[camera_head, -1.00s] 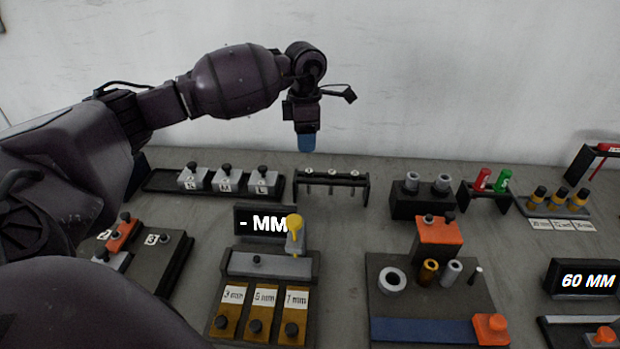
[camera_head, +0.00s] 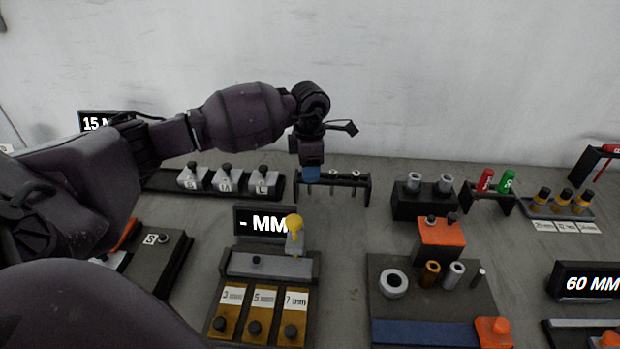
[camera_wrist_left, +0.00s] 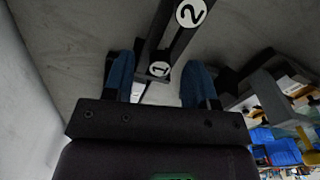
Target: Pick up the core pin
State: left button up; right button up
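A dark rack (camera_head: 345,181) at the back middle holds the core pins upright. Two pin heads show, one near the middle (camera_head: 333,174) and one at the right (camera_head: 356,174). My left gripper (camera_head: 311,176) points down over the rack's left end and hides the leftmost position there. In the left wrist view its blue fingers (camera_wrist_left: 160,85) are apart, one on each side of the rack end labelled 1. A thin pale shaft (camera_wrist_left: 147,92) shows between them, partly hidden by the gripper body; I cannot tell whether a finger touches it. My right gripper is not in view.
A tray of grey numbered blocks (camera_head: 270,186) stands just left of the rack. A dark block with two grey sleeves (camera_head: 422,203) is to its right. The "- MM" display (camera_head: 263,223) stands in front. Bare table lies between rack and display.

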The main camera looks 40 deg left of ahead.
pick_arm(q)
jog(key=c, duration=0.8)
jog(key=shift+r, duration=0.1)
